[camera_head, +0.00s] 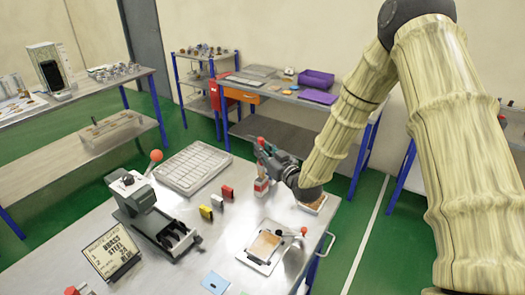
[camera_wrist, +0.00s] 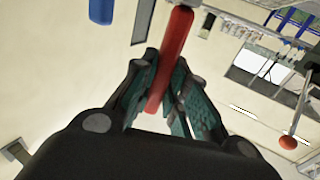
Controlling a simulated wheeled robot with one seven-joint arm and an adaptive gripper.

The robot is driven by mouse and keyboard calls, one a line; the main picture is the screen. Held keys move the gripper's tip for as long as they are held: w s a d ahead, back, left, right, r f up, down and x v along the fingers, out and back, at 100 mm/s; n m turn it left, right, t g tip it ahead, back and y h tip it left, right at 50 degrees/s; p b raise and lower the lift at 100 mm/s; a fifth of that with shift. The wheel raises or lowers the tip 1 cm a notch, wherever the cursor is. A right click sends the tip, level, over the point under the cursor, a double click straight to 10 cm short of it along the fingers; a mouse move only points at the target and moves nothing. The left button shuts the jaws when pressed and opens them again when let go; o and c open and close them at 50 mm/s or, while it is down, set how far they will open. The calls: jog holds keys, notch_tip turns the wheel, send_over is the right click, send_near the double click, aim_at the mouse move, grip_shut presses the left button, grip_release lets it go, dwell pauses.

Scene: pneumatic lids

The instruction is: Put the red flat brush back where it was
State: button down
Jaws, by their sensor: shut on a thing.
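The red flat brush (camera_wrist: 173,55) shows in the wrist view as a long red handle between the two finger pads of my gripper (camera_wrist: 165,65). My gripper is shut on it. In the head view my gripper (camera_head: 266,162) is over the far right part of the metal table, with a red tip (camera_head: 261,142) showing above the fingers. A red and white piece (camera_head: 261,186) shows just below the fingers; I cannot tell whether it is the brush's lower end or a separate thing. The brush's bristles are not clear in either view.
On the table (camera_head: 215,240) stand a grey tray (camera_head: 193,166), small yellow (camera_head: 206,212) and red (camera_head: 227,192) blocks, a lever press (camera_head: 150,215), a sign (camera_head: 110,252) and a plate with a red-knobbed lever (camera_head: 266,246). A blue card (camera_head: 215,283) lies at the front.

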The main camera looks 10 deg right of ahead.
jog(key=shift+f, duration=0.1)
jog(key=c, duration=1.4)
grip_release()
jog(key=shift+c, duration=0.2)
jog(key=shift+r+p, duration=0.8)
jog(key=b+v, duration=0.5)
jog(key=v, duration=0.7)
jog(key=shift+f+b, duration=0.2)
jog(key=shift+b, duration=0.15)
